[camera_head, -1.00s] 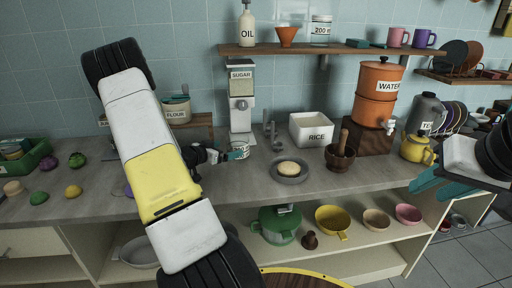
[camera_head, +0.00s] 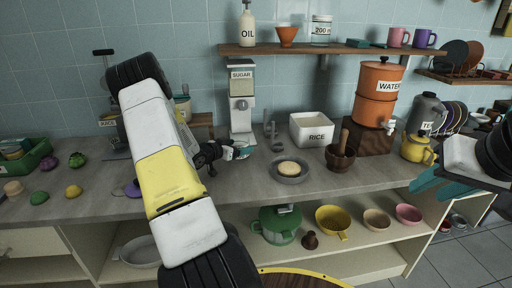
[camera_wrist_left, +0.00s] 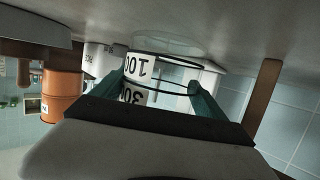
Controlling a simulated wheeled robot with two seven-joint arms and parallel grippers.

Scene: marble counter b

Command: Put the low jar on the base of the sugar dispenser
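The sugar dispenser (camera_head: 242,76) stands on the counter against the tiled wall, its white base (camera_head: 239,139) at counter level. The low jar (camera_head: 242,153) is small and clear with a pale label, right in front of that base. My left gripper (camera_head: 234,152) is shut on it, mostly hidden by its own wrist. In the left wrist view the teal fingers (camera_wrist_left: 160,92) sit on both sides of the jar (camera_wrist_left: 138,94), whose number label shows upside down. I cannot tell whether the jar touches the base. My right gripper (camera_head: 438,186) is open and empty at the right.
A rice bin (camera_head: 312,129), a bowl with a round bun (camera_head: 289,172) and a mortar (camera_head: 340,157) stand right of the dispenser. Measuring spoons (camera_head: 272,132) stand close to its right. A shelf (camera_head: 300,49) hangs above. My left arm hides part of the counter.

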